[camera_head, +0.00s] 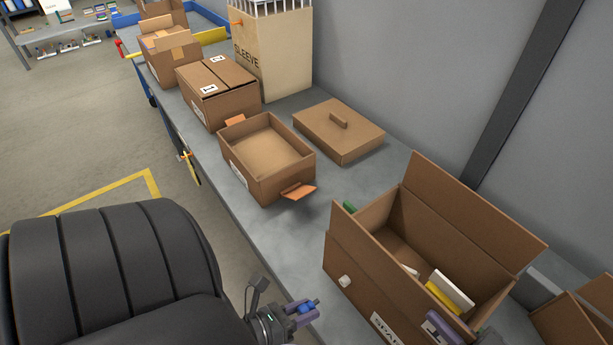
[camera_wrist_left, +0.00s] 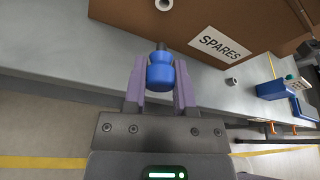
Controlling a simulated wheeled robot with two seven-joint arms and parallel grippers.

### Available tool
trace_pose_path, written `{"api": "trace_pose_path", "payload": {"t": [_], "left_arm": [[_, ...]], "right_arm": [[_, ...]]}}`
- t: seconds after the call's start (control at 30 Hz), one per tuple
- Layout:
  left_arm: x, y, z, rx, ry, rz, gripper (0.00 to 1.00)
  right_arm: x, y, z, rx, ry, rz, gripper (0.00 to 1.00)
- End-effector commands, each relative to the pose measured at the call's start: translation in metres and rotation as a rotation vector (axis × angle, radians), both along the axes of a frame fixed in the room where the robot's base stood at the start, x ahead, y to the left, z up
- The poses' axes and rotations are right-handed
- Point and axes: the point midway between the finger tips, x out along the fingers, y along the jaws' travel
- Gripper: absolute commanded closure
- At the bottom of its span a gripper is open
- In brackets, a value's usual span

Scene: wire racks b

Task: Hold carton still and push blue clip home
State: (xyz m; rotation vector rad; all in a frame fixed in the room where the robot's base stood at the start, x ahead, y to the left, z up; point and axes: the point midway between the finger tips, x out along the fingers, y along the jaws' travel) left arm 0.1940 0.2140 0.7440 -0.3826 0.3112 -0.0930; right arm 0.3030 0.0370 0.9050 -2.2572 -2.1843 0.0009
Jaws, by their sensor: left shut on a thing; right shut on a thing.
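The open carton (camera_head: 352,262) stands on the bench at the right, its flap raised, with a white round fitting (camera_head: 345,281) on its side. In the left wrist view, the carton (camera_wrist_left: 125,14) shows a SPARES label (camera_wrist_left: 220,43) and the fitting (camera_wrist_left: 163,4) at the top edge. My left gripper (camera_head: 305,311) is shut on the blue clip (camera_head: 306,308), apart from the carton. In the left wrist view the clip (camera_wrist_left: 160,74) sits between the purple fingers, its dark tip toward the carton. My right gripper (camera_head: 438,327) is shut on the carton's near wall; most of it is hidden.
A small white ring (camera_wrist_left: 232,83) lies near the carton in the left wrist view. Yellow and white items (camera_head: 449,292) are inside the carton. An open box (camera_head: 290,183), a lid (camera_head: 350,142) and further boxes stand along the bench. Bare bench (camera_head: 300,240) lies left of the carton.

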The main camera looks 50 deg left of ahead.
Motion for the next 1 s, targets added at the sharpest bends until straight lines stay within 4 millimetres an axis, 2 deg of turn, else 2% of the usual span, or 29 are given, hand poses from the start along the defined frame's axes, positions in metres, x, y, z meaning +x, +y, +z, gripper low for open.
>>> {"api": "trace_pose_path", "payload": {"t": [0.27, 0.7, 1.0], "left_arm": [[0.001, 0.0, 0.0, -0.002, 0.004, -0.001, 1.0], [0.044, -0.002, 0.0, -0.002, 0.002, 0.0, 1.0], [0.05, -0.002, 0.0, -0.001, 0.003, 0.0, 1.0]], "right_arm": [[0.0, 0.0, 0.0, 0.0, -0.001, 0.0, 1.0], [0.0, 0.0, 0.0, 0.0, -0.001, 0.0, 1.0], [0.0, 0.0, 0.0, 0.0, -0.001, 0.0, 1.0]]}}
